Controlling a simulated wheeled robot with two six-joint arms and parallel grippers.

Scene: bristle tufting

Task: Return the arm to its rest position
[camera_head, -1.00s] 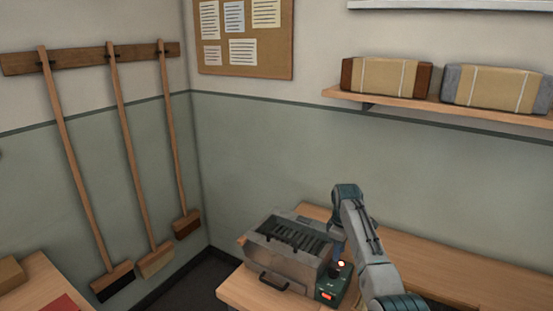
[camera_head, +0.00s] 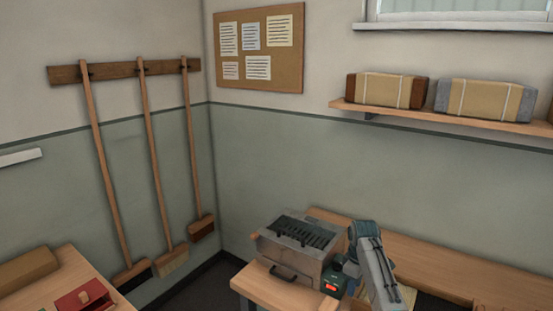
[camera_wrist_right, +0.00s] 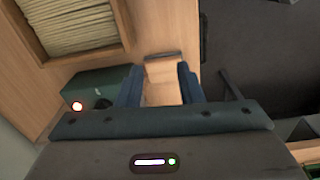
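My right arm (camera_head: 376,265) rises in the lower right of the head view, in front of the bench and beside the green control box. In the right wrist view my right gripper (camera_wrist_right: 162,84) has its two blue fingers apart. The fingertips are hard to make out in the head view. My left gripper is not in view.
A grey slotted machine (camera_head: 294,254) stands on the bench left of my right arm. The green control box (camera_wrist_right: 95,92) has a red light. A bristle-filled tray (camera_wrist_right: 72,22) lies nearby. Long brooms hang at left; wrapped blocks (camera_head: 386,90) sit on a shelf.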

